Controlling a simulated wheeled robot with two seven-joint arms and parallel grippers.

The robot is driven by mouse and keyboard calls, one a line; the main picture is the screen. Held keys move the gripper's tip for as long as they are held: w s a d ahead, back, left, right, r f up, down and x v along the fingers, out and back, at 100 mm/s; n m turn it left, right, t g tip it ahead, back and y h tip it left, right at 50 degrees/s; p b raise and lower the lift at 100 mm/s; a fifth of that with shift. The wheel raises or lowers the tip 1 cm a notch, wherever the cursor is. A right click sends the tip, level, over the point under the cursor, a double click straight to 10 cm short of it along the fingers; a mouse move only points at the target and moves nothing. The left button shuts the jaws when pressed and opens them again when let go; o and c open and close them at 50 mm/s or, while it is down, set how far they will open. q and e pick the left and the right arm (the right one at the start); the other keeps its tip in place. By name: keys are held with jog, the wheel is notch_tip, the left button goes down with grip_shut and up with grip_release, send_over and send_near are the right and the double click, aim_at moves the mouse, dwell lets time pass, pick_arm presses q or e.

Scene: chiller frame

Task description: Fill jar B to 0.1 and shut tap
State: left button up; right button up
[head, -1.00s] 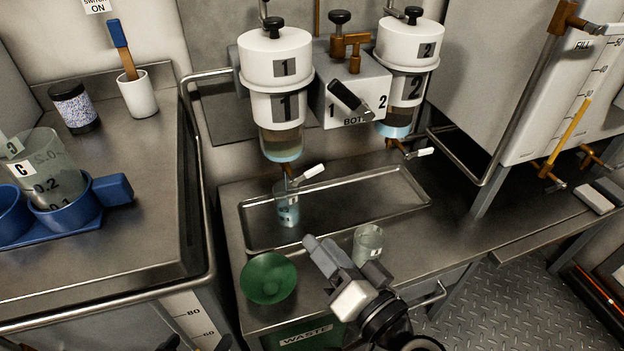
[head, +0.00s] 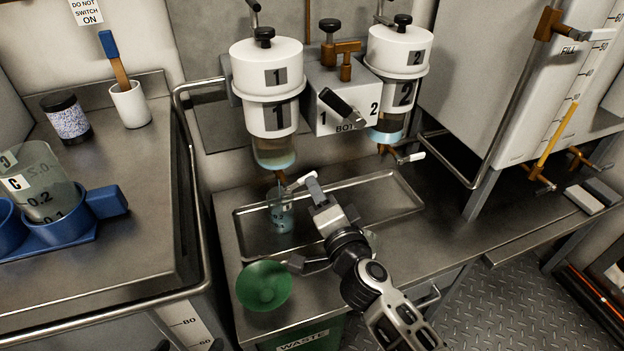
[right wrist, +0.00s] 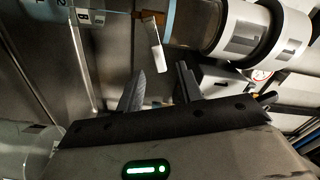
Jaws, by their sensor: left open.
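Jar B (head: 281,216) is a clear jar holding bluish liquid. It stands upright in the metal tray under the tap of vessel 1 (head: 268,118); its B label shows in the right wrist view (right wrist: 92,17). The tap has a white lever (head: 301,181). My right gripper (head: 312,187) is at this lever, its fingers apart. In the right wrist view the lever (right wrist: 156,50) is just beyond and between the fingertips (right wrist: 160,75); contact is unclear. Whether liquid is running and the exact level cannot be told. My left gripper (head: 187,346) shows only dark tips at the bottom edge, open.
Another jar is mostly hidden behind that arm. Vessel 2's tap (head: 403,154) is to the right. A blue rack (head: 95,212) holds jar C (head: 45,185) at left. The tray's right part (head: 385,198) is clear.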

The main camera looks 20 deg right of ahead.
aim_at(300, 182)
pick_arm(q)
jog(key=shift+d+f, duration=0.2)
jog(key=shift+f, duration=0.45)
pick_arm(e)
jog(key=w, duration=0.4)
jog(key=shift+a, duration=0.1)
grip_shut()
pick_arm(q)
jog(key=shift+r, duration=0.1)
pick_arm(e)
jog(key=shift+f, duration=0.1)
